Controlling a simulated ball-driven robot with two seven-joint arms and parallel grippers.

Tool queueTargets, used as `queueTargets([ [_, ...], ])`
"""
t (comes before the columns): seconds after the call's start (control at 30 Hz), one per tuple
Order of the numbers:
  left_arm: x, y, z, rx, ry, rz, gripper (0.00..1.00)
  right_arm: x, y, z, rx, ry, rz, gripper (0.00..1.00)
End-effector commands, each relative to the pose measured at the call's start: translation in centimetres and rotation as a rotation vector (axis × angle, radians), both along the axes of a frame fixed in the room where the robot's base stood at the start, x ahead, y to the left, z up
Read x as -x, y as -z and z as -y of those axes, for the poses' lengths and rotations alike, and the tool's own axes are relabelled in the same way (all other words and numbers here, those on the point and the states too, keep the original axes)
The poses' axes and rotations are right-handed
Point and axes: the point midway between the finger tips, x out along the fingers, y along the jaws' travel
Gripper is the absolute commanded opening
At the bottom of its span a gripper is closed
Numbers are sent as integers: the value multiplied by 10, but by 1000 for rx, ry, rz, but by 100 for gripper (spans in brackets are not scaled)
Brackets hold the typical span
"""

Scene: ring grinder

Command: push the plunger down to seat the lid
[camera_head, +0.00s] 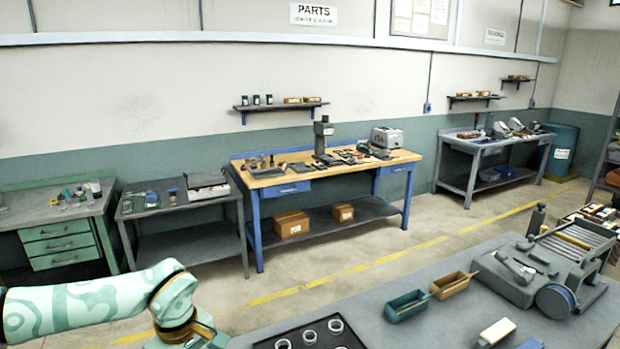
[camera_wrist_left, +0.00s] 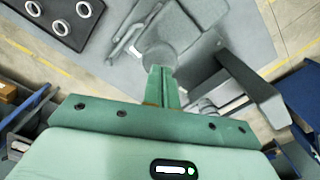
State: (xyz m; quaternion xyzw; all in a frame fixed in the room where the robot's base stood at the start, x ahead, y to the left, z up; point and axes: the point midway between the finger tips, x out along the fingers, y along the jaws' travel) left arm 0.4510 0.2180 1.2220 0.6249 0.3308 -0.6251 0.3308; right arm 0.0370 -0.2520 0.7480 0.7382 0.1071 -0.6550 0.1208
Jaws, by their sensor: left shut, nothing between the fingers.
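In the left wrist view, my left gripper (camera_wrist_left: 160,72) is shut with nothing between its fingers. Its tips lie in front of a round grey disc (camera_wrist_left: 157,55), which may be the plunger's top; I cannot tell whether they touch it. A pale bar-like handle (camera_wrist_left: 127,42) lies beside the disc on the left. The lid cannot be made out. In the head view my left arm comes in at lower left, and its gripper is below the frame. My right gripper is in neither view.
A black tray (camera_head: 265,344) holds several pale rings (camera_head: 336,326) on the grey table. Green (camera_head: 407,305) and tan (camera_head: 453,285) bins stand right of it, near a grey machine (camera_head: 520,270). A dark arm-like part (camera_wrist_left: 252,84) is right of my gripper in the wrist view.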

Motion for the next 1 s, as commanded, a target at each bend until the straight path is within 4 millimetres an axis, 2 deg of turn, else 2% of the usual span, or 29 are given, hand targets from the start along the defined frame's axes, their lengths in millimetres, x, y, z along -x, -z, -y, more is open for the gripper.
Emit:
queueTargets([
  [0.43,0,1,0,0,0,0,0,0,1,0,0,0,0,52],
  [1.0,0,18,0,0,0,0,0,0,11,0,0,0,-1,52],
])
